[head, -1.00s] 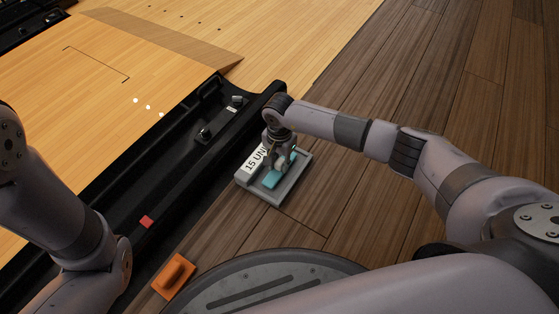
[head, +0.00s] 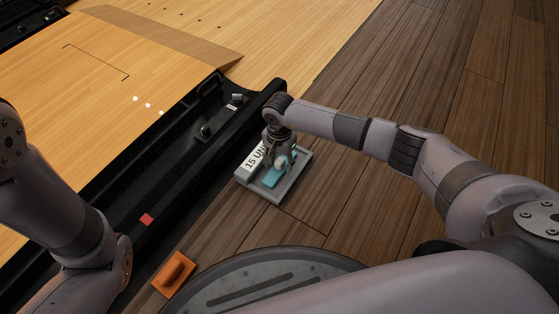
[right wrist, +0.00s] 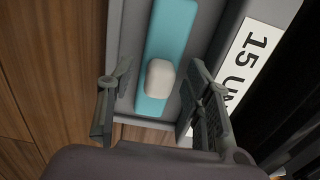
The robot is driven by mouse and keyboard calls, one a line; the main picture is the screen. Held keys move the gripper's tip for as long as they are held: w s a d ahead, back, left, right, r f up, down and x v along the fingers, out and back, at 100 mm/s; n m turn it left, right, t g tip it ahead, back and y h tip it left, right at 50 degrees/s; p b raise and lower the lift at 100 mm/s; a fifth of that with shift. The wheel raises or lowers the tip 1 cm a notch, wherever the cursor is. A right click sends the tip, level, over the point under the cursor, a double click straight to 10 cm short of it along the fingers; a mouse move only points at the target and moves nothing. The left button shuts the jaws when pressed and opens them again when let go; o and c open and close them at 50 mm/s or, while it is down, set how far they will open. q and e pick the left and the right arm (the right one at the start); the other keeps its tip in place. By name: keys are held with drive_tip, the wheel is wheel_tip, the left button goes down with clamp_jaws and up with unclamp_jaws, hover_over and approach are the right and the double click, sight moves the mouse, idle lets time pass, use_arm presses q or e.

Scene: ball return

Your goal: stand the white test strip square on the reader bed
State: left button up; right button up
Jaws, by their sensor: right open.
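A grey tray-like unit (head: 297,186), which looks like the reader, lies on the floor beside the black channel. A white piece printed "15 U…" (head: 252,160) lies along its left side; it also shows in the right wrist view (right wrist: 246,62). I cannot tell whether it is a label or the strip. A teal bar (right wrist: 172,38) lies in the grey unit, with a rounded white block (right wrist: 159,79) on it. My right gripper (head: 278,165) is over the unit. Its open fingers (right wrist: 158,88) stand on either side of the white block, with gaps both sides. My left gripper is out of view.
The black channel (head: 185,165) runs along the left of the unit and holds a small red square (head: 147,221). An orange plate with a raised knob (head: 174,275) lies nearer me. The dark wood floor (head: 345,205) right of the unit is clear.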

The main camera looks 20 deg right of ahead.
drive_tip(key=shift+r, duration=0.1)
wheel_tip(320, 180, up, 12)
idle(0.4)
